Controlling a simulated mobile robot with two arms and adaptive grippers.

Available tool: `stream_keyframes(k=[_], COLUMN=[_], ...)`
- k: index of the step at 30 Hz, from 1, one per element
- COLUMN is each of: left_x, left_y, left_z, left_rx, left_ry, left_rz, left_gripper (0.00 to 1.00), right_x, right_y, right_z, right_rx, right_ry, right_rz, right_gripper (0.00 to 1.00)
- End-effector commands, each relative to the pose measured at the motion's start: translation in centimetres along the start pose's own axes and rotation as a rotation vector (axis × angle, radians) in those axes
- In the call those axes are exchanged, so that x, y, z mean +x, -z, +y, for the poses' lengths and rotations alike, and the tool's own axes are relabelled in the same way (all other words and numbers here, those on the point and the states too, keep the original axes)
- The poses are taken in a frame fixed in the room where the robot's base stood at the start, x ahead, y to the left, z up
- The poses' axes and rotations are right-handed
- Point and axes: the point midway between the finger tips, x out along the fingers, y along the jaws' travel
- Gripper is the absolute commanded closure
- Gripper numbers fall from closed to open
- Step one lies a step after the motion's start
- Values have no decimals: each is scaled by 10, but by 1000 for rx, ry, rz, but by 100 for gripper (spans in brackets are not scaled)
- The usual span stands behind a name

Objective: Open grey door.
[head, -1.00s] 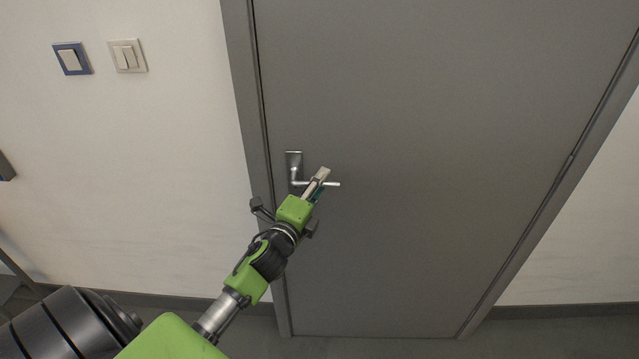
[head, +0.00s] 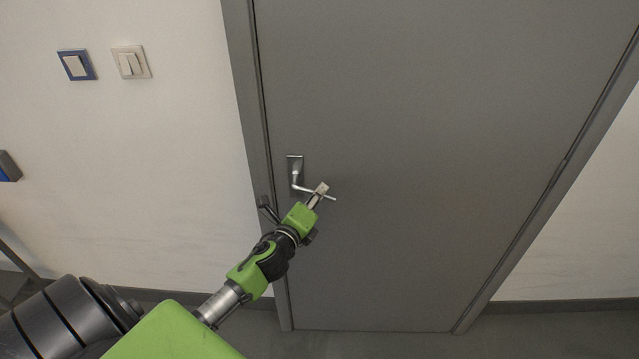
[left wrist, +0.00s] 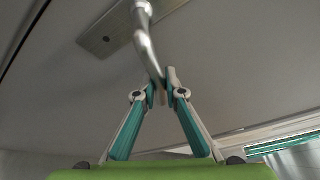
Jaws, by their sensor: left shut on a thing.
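The grey door (head: 430,150) stands shut in its grey frame in the head view. Its silver lever handle (head: 299,187) is on the door's left side, below a metal plate, and the lever slants down to the right. My left gripper (head: 319,192) is shut on the lever near its free end. In the left wrist view the handle (left wrist: 147,45) runs down between the two fingertips (left wrist: 162,88), which close around it. The fingers hide part of the lever. My right gripper is in neither view.
A blue-framed switch (head: 76,65) and a white switch (head: 131,62) are on the white wall left of the door. A dark object with a blue part (head: 9,168) is at the left edge. The floor at the door's foot looks clear.

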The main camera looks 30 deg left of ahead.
Motion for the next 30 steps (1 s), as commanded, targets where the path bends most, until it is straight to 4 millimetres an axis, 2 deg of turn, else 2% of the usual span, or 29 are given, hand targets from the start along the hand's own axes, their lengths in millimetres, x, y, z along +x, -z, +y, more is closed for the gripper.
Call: stream_keyframes(k=[1, 3, 12, 30], left_x=[0, 0, 0, 0], left_y=[-4, -4, -2, -2], left_z=[-4, -1, 11, 17], left_rx=[41, 89, 242, 302], left_ry=[-10, -29, -89, -112], left_rz=[1, 4, 14, 17], left_gripper=[100, 100, 100, 100], right_x=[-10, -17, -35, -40], right_y=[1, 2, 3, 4], right_z=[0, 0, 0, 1], right_rx=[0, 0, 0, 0], right_ry=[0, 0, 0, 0], right_rz=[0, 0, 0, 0], right_gripper=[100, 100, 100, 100])
